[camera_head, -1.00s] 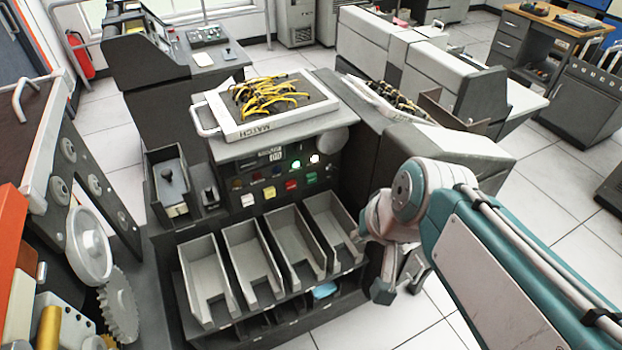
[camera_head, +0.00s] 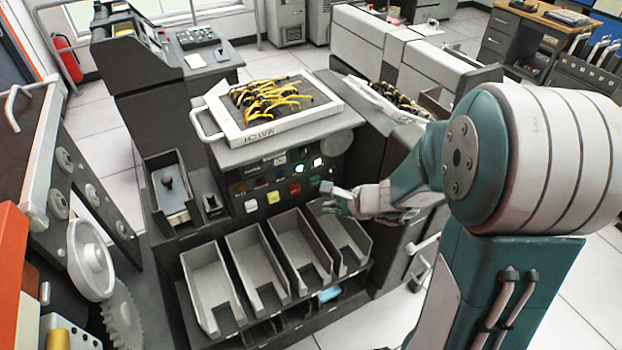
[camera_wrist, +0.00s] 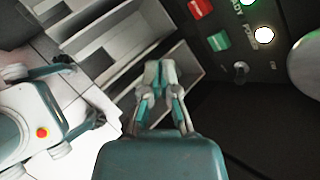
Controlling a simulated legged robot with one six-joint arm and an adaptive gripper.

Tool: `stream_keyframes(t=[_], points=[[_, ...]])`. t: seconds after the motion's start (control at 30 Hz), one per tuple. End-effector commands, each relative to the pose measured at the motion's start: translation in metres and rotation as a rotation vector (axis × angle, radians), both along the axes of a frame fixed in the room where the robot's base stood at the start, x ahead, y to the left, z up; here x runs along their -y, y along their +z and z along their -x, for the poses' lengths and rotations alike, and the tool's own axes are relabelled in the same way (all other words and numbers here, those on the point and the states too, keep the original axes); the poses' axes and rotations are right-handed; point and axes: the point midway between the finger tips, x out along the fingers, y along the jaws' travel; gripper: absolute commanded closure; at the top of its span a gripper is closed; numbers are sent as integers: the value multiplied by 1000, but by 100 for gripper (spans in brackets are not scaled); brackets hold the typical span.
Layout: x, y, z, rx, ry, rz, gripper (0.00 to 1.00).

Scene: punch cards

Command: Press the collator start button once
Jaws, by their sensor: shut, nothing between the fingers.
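The collator's dark control panel (camera_head: 262,180) has a bottom row of square buttons: white, yellow, red and green. The green button (camera_head: 313,183) is at the row's right end; it also shows in the wrist view (camera_wrist: 218,41). I cannot read a start label on it. The red button (camera_wrist: 200,10) is beside it. My gripper (camera_head: 325,187) is shut and empty, just right of the green button in the head view.
Grey card bins (camera_head: 257,270) stand below the panel. A tray of yellow cables (camera_head: 272,138) lies on top of the collator. Lit lamps, one of them white (camera_wrist: 264,35), sit above the buttons. A grey cabinet (camera_head: 405,155) adjoins on the right.

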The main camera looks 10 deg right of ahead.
Motion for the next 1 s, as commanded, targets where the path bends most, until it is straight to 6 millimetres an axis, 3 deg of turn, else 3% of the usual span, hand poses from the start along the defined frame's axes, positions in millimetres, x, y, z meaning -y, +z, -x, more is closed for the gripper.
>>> stream_keyframes(t=[0.1, 0.3, 0.77, 1.0], points=[[17, -30, -11, -73, -160, -75, 100], [34, -57, -19, -137, -321, -140, 100], [36, -60, -23, -143, -343, -149, 100], [28, -60, -46, -143, -340, -148, 100]])
